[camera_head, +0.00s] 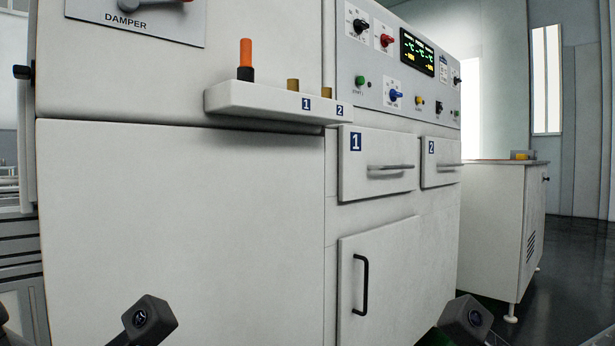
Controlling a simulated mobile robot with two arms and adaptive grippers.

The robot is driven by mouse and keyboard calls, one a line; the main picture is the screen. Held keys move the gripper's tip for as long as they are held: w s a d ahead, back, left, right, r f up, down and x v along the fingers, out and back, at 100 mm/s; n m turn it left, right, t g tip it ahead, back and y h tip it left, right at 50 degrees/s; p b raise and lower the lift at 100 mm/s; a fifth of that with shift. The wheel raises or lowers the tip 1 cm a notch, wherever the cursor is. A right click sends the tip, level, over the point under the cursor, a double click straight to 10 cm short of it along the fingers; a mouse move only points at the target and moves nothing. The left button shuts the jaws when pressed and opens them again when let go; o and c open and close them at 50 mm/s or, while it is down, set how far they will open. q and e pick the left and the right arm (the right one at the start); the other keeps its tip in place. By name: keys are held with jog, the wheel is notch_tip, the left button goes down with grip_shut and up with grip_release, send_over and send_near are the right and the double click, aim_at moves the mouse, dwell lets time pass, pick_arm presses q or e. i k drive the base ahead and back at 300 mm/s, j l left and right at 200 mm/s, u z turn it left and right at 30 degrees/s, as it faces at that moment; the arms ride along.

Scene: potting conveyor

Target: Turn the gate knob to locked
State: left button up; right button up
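A control panel (405,68) on the upper right of the white machine carries several knobs: a black knob (359,26), a red knob (386,40), a blue knob (395,95) and smaller ones. Their labels are too small to read, so I cannot tell which is the gate knob. A dark knob (22,72) also sticks out at the machine's left edge. At the bottom of the view, only dark camera-like blocks of my two arms show, low and well apart from the panel. The fingers of both grippers are out of view.
A white ledge (255,103) holding an orange-and-black handle (246,60) juts out below the DAMPER plate (135,20). Drawers 1 (378,163) and 2 (440,162) and a door (378,280) have protruding handles. A side cabinet (500,220) stands right; open floor lies beyond.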

aim_at(20, 72)
jog(key=j+u, duration=0.25)
jog(key=u, duration=0.25)
jog(key=j+u, duration=0.2)
jog(key=u, duration=0.3)
